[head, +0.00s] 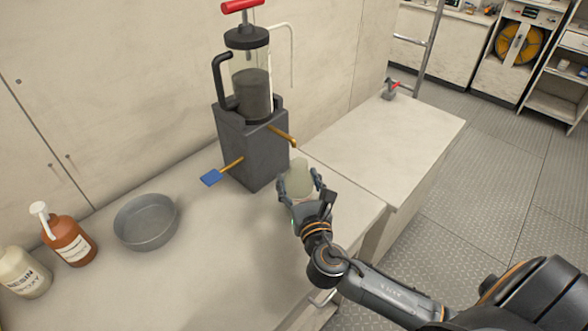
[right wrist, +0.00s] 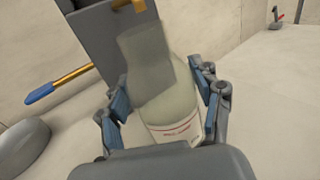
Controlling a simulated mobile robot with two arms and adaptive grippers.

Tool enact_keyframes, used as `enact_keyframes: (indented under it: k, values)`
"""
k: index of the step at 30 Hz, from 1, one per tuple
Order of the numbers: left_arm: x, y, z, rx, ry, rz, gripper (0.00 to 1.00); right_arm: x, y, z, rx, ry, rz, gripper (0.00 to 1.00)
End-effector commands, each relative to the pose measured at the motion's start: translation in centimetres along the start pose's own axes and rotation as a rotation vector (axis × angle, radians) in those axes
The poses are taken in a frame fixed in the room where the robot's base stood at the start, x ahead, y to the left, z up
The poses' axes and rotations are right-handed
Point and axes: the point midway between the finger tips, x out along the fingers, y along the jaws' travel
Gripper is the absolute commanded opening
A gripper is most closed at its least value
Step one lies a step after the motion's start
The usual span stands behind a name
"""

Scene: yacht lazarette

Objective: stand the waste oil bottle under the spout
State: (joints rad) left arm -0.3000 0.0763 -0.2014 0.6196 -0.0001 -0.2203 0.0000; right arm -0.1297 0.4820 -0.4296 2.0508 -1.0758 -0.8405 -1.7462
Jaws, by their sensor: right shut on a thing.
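My right gripper (head: 301,183) is shut on a pale green bottle (head: 299,173), taken to be the waste oil bottle. The bottle also shows in the right wrist view (right wrist: 155,75), between the blue finger pads, with a white label and red print. The brass spout (head: 284,136) sticks out from the dark grey pump stand (head: 253,150). In the head view the bottle's top is just below the spout's tip, in front of the stand. Whether the bottle's base touches the bench is hidden by the gripper. My left gripper is out of view.
A blue-tipped brass lever (head: 212,177) juts from the stand's left side. A grey round pan (head: 146,222), an orange-brown bottle (head: 70,241) and a cream bottle (head: 22,273) stand on the left of the bench. The bench top (head: 385,140) right of the stand is mostly clear.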

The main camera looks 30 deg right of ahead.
Motion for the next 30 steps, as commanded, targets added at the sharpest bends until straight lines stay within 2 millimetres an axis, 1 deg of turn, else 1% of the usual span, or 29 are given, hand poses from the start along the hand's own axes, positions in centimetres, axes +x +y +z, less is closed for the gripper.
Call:
enact_keyframes:
  k: [5,11,12,14,22,26,27,29,30]
  values:
    - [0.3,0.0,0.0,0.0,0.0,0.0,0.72,1.5,0.0,0.0,0.0,-0.002,-0.001,0.33]
    - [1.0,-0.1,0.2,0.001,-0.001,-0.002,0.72,4.9,-0.1,0.0,0.0,-0.004,-0.002,0.33]
    - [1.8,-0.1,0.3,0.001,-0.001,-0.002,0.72,4.7,0.0,-0.7,0.0,-0.001,0.0,0.33]
    - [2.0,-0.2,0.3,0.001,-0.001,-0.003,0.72,4.6,0.0,-0.8,-0.001,0.0,0.0,0.33]
    - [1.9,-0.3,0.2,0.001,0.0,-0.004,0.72,4.6,-0.1,-0.6,-0.001,0.001,-0.001,0.33]
    - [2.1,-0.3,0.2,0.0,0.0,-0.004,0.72,4.6,-0.1,-1.0,-0.002,0.001,-0.001,0.33]
    - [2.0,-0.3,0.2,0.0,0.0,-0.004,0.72,4.6,-0.1,-0.9,-0.002,0.001,-0.001,0.71]
    - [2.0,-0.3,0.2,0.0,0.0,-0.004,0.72,4.6,-0.1,-0.9,-0.001,0.001,-0.001,0.83]
    - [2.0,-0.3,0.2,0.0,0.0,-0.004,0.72,4.5,0.0,-0.9,-0.001,0.002,-0.001,0.88]
